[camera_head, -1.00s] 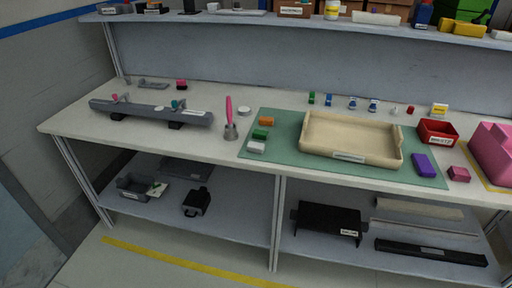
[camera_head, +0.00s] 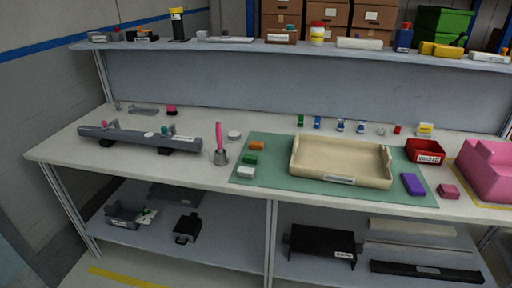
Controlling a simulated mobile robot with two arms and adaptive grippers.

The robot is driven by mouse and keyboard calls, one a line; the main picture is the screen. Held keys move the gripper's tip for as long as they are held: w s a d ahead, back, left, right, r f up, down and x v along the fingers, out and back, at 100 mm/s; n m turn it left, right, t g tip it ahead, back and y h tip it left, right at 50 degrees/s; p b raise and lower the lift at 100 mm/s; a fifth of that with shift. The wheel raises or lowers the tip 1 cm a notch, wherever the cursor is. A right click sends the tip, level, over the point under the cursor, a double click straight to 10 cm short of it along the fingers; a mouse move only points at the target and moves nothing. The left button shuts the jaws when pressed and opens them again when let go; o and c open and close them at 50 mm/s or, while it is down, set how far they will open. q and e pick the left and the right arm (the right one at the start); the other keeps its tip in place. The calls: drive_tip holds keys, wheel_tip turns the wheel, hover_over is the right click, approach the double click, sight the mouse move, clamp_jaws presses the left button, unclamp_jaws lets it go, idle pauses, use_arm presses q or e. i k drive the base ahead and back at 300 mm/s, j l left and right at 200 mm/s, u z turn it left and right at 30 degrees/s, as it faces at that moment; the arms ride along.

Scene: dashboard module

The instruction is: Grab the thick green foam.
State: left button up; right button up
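A green foam block (camera_head: 250,159) lies on the left part of the green mat (camera_head: 284,180) on the workbench. An orange block (camera_head: 257,146) lies just behind it and a white block (camera_head: 245,172) just in front, all close together. A small green item (camera_head: 300,121) also stands at the back of the bench. I cannot judge the thickness of either well from here. Neither of my grippers is in view.
A beige tray (camera_head: 341,180) sits on the mat, right of the blocks. A grey rail fixture (camera_head: 140,136) lies further left. A red bin (camera_head: 425,151), purple block (camera_head: 412,184) and pink housing (camera_head: 488,172) are at right.

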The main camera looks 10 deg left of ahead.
sight(247, 158)
drive_tip(key=i+j, duration=0.2)
drive_tip(key=j, duration=0.15)
drive_tip(key=i+j, duration=0.2)
drive_tip(key=j, duration=0.15)
drive_tip(key=i+j, duration=0.15)
drive_tip(key=j, duration=0.2)
